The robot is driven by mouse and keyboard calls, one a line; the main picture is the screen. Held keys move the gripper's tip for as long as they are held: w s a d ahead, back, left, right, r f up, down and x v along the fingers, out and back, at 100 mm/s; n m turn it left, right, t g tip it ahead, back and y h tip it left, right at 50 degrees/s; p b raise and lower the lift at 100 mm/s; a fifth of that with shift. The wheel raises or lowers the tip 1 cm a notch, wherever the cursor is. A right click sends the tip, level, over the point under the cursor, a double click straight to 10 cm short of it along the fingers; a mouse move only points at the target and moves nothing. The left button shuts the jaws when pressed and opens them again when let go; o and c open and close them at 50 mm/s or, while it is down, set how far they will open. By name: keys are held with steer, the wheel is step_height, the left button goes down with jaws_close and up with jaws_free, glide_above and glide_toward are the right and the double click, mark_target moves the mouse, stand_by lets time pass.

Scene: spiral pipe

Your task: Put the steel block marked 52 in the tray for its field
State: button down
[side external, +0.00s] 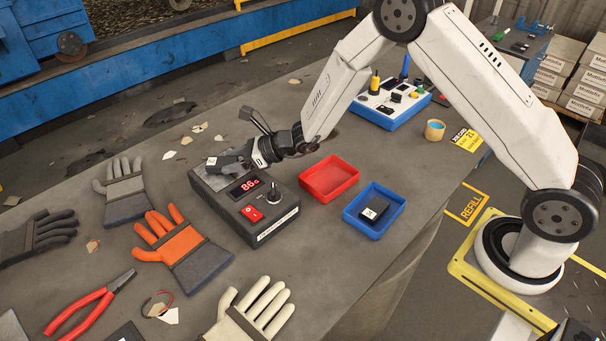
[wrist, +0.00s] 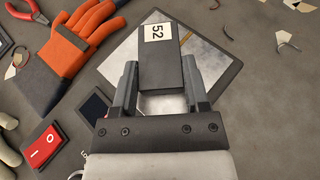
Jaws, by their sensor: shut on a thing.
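The steel block marked 52 (wrist: 160,70) is dark with a white label, between the two fingers of my gripper (wrist: 159,85) in the wrist view. In the side view my gripper (side external: 246,158) holds the block (side external: 222,161) at the metal plate of a dark box (side external: 240,198) with a red display reading about 86. I cannot tell whether the block touches the plate. A red tray (side external: 328,178) stands right of the box and looks empty. A blue tray (side external: 395,216) is nearer, holding another dark block (side external: 373,209) with a white label.
Several gloves, including an orange one (side external: 180,243), and red pliers (side external: 90,303) lie left and in front of the box. A blue-and-white tool holder (side external: 390,107), a small cup (side external: 434,130) and a yellow card (side external: 467,140) are farther back. Some bare table lies around the trays.

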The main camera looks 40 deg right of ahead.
steer(key=shift+f, duration=0.1)
steer(key=shift+c, duration=0.4)
jaws_free()
steer(key=shift+s+d, duration=0.1)
steer(key=v, duration=0.7)
steer(key=shift+s+d, duration=0.2)
steer(key=shift+d, duration=0.05)
steer(key=shift+o, duration=0.2)
